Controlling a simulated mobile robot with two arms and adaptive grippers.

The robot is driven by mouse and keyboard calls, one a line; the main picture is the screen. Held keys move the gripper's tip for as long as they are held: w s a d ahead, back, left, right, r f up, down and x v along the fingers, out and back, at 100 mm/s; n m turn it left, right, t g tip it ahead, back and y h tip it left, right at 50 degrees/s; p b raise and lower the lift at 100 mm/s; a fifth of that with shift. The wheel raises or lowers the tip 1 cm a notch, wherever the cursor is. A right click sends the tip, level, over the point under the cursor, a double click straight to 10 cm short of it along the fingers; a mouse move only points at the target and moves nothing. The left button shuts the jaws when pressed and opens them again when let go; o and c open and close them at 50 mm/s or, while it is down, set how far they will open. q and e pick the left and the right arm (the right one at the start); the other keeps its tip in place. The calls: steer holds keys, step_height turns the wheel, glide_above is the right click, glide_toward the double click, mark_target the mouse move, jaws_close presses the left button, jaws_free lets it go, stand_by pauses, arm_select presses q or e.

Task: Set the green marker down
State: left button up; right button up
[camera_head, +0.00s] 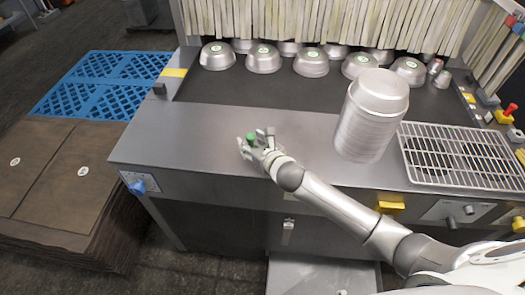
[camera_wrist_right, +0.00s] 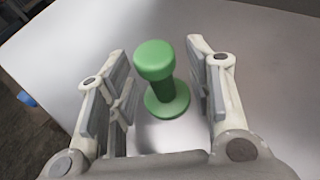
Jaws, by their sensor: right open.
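The green marker (camera_wrist_right: 162,80) is a small knob-shaped piece with a round top and a wide round base. In the right wrist view it stands upright on the grey metal counter (camera_wrist_right: 262,62), between the two fingers of my right gripper (camera_wrist_right: 160,90). The fingers are open, with a gap on each side of the marker. In the head view the marker (camera_head: 251,137) shows as a small green spot at my right gripper (camera_head: 256,140), over the left part of the counter (camera_head: 190,125). My left gripper is not in view.
A tall stack of metal pans (camera_head: 368,118) stands right of my gripper, beside a wire grate (camera_head: 462,155). Upturned pans with green dots (camera_head: 263,59) line the dark belt behind, under strip curtains. Blue pallets (camera_head: 100,82) and brown stacked sheets (camera_head: 50,165) lie left. The counter's left part is clear.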

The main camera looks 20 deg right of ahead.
steer(key=b+v, duration=0.1)
steer(key=v, duration=1)
steer(key=shift+s, duration=0.1)
steer(key=shift+f, duration=0.1)
